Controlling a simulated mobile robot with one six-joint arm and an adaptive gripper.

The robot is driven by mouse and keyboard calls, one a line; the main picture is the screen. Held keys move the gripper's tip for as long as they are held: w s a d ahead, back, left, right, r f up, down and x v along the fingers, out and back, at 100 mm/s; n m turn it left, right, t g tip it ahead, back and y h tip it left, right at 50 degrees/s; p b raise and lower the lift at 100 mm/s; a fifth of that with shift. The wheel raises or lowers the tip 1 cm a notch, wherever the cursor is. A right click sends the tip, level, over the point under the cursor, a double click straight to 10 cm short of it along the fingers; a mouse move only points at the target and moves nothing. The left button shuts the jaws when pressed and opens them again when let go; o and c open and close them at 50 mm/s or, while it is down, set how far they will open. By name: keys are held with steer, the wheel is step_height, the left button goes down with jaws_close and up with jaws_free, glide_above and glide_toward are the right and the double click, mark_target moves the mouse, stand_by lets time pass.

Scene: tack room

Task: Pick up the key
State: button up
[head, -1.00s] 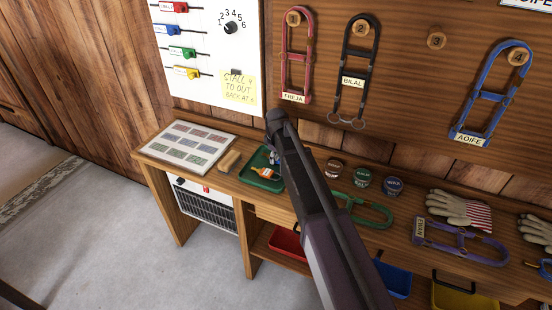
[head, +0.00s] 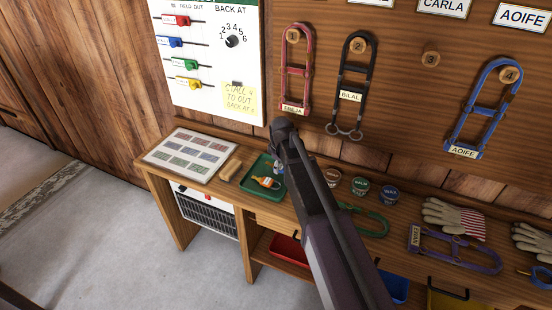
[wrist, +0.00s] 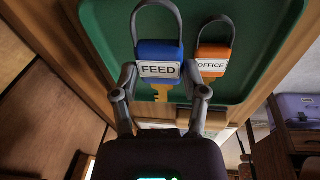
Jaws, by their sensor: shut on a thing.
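In the wrist view a blue fob (wrist: 160,50) with a white FEED label and a grey loop has a brass key (wrist: 161,92) below it. My gripper (wrist: 161,73) is shut on this fob, one finger on each side. The fob is over the green tray (wrist: 108,35); whether it is clear of the tray I cannot tell. An orange fob (wrist: 213,52) labelled OFFICE lies in the tray to the right.
The bench holds a card board (head: 188,153), a wooden block (head: 230,170), tins (head: 360,185), a green halter (head: 372,222), gloves (head: 452,217) and a purple halter (head: 455,250). Halters hang on the wall behind, close to my arm. Open floor (head: 110,230) lies to the left.

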steer(key=s+d, duration=0.1)
steer(key=s, duration=0.2)
steer(key=s+d, duration=0.2)
steer(key=s, duration=0.2)
steer(key=s+d+r+p, duration=0.1)
steer(key=s, duration=0.2)
steer(key=shift+s+d, duration=0.2)
steer(key=shift+d, duration=0.1)
steer(key=shift+d, duration=0.1)
stand_by(0.7)
